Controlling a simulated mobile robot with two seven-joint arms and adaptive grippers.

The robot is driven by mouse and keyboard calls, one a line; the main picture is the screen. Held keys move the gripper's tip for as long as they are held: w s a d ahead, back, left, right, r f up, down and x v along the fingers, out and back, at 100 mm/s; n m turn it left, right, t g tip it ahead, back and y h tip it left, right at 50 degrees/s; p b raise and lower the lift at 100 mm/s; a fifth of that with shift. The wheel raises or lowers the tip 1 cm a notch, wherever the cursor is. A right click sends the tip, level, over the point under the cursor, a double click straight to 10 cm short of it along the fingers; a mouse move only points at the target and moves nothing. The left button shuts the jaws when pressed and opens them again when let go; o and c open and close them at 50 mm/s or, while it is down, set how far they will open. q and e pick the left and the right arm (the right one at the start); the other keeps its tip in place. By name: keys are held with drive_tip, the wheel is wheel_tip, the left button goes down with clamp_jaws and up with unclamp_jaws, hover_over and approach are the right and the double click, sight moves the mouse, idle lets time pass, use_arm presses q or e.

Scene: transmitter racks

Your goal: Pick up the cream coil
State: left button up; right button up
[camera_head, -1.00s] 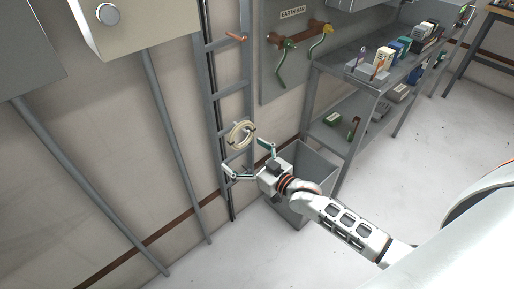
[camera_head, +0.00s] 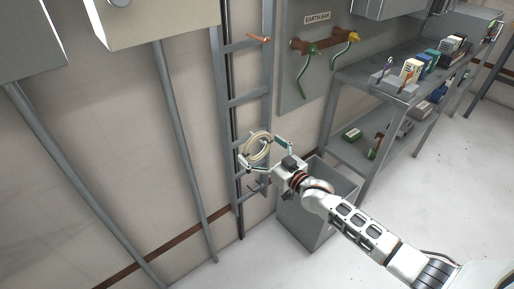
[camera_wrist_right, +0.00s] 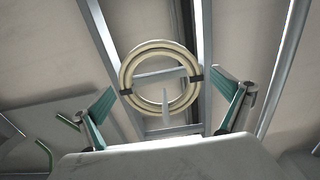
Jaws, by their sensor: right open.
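The cream coil (camera_head: 249,151) is a ring of cable with dark ties, hanging on the grey ladder rack (camera_head: 232,123) on the wall. In the right wrist view the coil (camera_wrist_right: 124,75) is ahead, between and beyond the two fingers. My right gripper (camera_head: 262,151) is open, its fingers on either side of the coil in the head view. In the right wrist view the gripper (camera_wrist_right: 165,103) holds nothing, and a grey hook (camera_wrist_right: 166,108) shows through the ring. I cannot tell whether a finger touches the coil. My left gripper is not in view.
A grey bin (camera_head: 308,227) stands on the floor below my right arm. An earth bar board (camera_head: 304,88) with green cables hangs to the right. A grey shelf (camera_head: 350,150) holds several small boxes. A peg (camera_head: 259,38) sticks out high on the rack.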

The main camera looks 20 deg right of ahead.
drive_tip(key=shift+w+a+f, duration=0.15)
drive_tip(key=shift+w+f, duration=0.05)
drive_tip(key=shift+w, duration=0.15)
drive_tip(key=shift+w+r, duration=0.15)
drive_tip(key=shift+r, duration=0.05)
drive_tip(key=c, duration=1.3)
drive_tip(key=shift+o, duration=0.2)
drive_tip(key=shift+r, duration=0.15)
